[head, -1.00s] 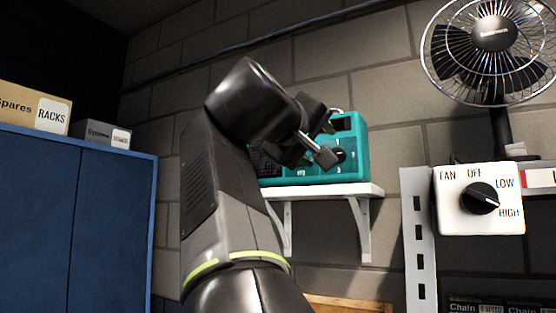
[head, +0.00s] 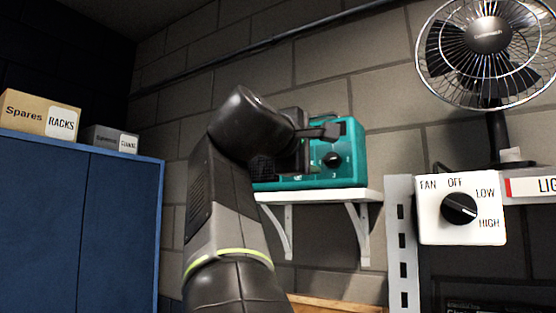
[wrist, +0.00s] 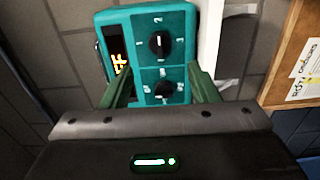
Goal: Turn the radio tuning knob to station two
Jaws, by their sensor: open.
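The teal radio (head: 351,150) stands on a white wall shelf. The wrist view shows its front sideways, with an orange-lit display (wrist: 118,62) and two black knobs. The upper knob (wrist: 160,44) has numbers around it; the lower knob (wrist: 165,88) also has marks around it. In the head view the right knob (head: 333,160) is visible; the other is hidden behind my arm. My gripper (wrist: 161,86) is open, its green fingers on either side of the lower knob in the picture; contact cannot be told.
The white shelf (head: 330,195) runs under the radio. At right are a fan (head: 488,40) and a white fan switch plate (head: 430,222) with a black dial. A blue cabinet (head: 75,220) with boxes stands at left. A wooden board (wrist: 290,60) shows in the wrist view.

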